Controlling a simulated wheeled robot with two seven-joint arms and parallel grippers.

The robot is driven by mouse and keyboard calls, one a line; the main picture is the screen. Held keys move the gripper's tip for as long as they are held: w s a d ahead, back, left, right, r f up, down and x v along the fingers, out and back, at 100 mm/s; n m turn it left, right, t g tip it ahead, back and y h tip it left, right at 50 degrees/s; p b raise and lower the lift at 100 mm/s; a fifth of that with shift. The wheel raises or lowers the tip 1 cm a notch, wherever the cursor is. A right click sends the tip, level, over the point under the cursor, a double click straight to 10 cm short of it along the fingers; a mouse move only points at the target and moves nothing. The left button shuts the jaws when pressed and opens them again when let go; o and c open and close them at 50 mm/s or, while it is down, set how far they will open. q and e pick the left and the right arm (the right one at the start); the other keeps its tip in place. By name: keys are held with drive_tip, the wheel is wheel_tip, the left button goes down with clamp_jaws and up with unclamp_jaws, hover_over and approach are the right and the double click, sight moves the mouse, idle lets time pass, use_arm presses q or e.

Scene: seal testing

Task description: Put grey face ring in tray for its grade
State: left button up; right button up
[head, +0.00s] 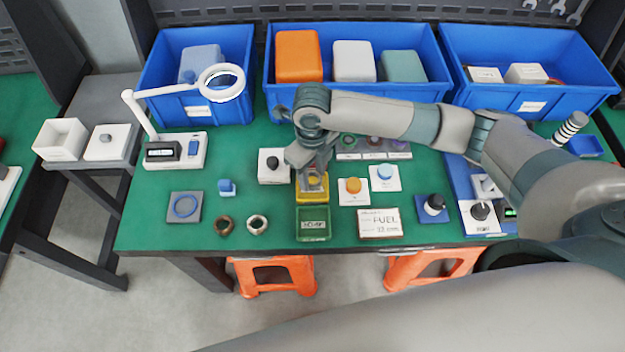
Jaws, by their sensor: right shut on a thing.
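My right gripper (314,178) points down over the yellow tray (312,199), near the middle of the table. It is shut on a small greyish thing, which I take to be the grey face ring; the fingers hide most of it. It is low, at or just above the tray; I cannot tell whether it touches the bottom. A green tray (313,237) with a label stands directly in front of the yellow one. My left gripper is not in view.
A black-knobbed white box (268,175) stands close left of the yellow tray. An orange-button box (353,199) is close right, with a FUEL-labelled box (380,228) in front. A magnifier lamp (222,84) rises at left. Blue bins (350,97) line the back. Bare green table (150,230) shows front left.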

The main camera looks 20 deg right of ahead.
sight(312, 177)
drive_tip(key=shift+f+p, duration=0.8)
drive_tip(key=shift+f, duration=1.15)
drive_tip(key=shift+f, duration=0.2)
drive_tip(key=o, duration=0.9)
drive_tip(key=shift+r, duration=0.2)
wheel_tip(312, 177, up, 11)
drive_tip(key=b, duration=0.3)
drive_tip(key=shift+b, duration=0.3)
drive_tip(key=shift+r, duration=0.5)
